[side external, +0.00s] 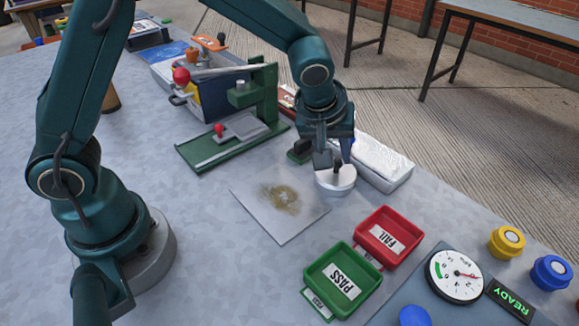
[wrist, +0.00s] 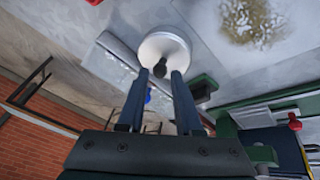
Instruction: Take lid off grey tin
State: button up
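The grey tin (side external: 335,184) stands on the table at the far side of the stained sheet, with its pale round lid on top. The lid has a dark knob (side external: 338,166). In the wrist view the lid (wrist: 165,46) is a pale disc and the knob (wrist: 160,68) shows between my fingertips. My gripper (side external: 332,157) points down over the tin, and its fingers also show in the wrist view (wrist: 160,74). They are apart, with a visible gap on each side of the knob. The tin's body is mostly hidden under the lid in the wrist view.
A stained grey sheet (side external: 262,212) lies in front of the tin. A green PASS tray (side external: 315,273) and a red FAIL tray (side external: 361,223) stand nearer. A foil-wrapped block (side external: 383,163) lies behind the tin, and a green press (side external: 265,95) stands to its left.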

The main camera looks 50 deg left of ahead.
aim_at(337, 166)
jog(key=shift+x, duration=1.3)
jog(key=shift+r, duration=0.1)
grip_shut()
jog(key=shift+r, duration=0.1)
